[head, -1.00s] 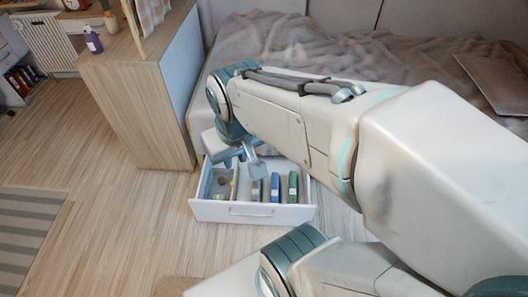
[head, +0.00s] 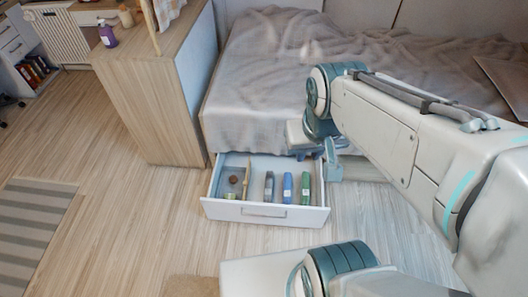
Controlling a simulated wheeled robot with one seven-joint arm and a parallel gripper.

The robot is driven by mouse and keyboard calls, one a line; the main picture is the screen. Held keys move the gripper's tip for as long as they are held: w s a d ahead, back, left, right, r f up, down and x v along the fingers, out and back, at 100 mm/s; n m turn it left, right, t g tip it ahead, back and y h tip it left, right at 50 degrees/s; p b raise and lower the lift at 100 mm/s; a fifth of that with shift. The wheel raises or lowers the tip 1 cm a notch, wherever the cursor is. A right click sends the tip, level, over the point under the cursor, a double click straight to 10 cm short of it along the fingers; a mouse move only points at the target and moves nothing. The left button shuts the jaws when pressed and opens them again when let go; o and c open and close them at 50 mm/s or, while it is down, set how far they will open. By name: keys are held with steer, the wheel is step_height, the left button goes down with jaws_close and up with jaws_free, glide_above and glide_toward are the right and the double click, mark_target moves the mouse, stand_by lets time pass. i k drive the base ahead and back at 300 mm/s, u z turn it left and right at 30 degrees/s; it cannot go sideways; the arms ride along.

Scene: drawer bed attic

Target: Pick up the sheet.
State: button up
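A rumpled grey-beige cloth (head: 255,85) covers the bed and hangs over its front side; it is the only sheet-like thing I can make out. My gripper (head: 322,160) is in front of the bed's hanging cloth, above the back right corner of the open drawer. Its fingers look apart, with nothing visible between them. My arm hides part of the bed's right side. Whether the gripper touches the cloth cannot be told.
The open white drawer (head: 264,212) under the bed holds a blue item (head: 288,186), a green item (head: 306,188), a dark item (head: 269,186) and small things at left. A wooden cabinet (head: 150,105) with a purple bottle (head: 108,36) stands left. The floor at left is mostly clear.

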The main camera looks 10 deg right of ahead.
mark_target(268, 183)
steer(key=k, duration=0.9)
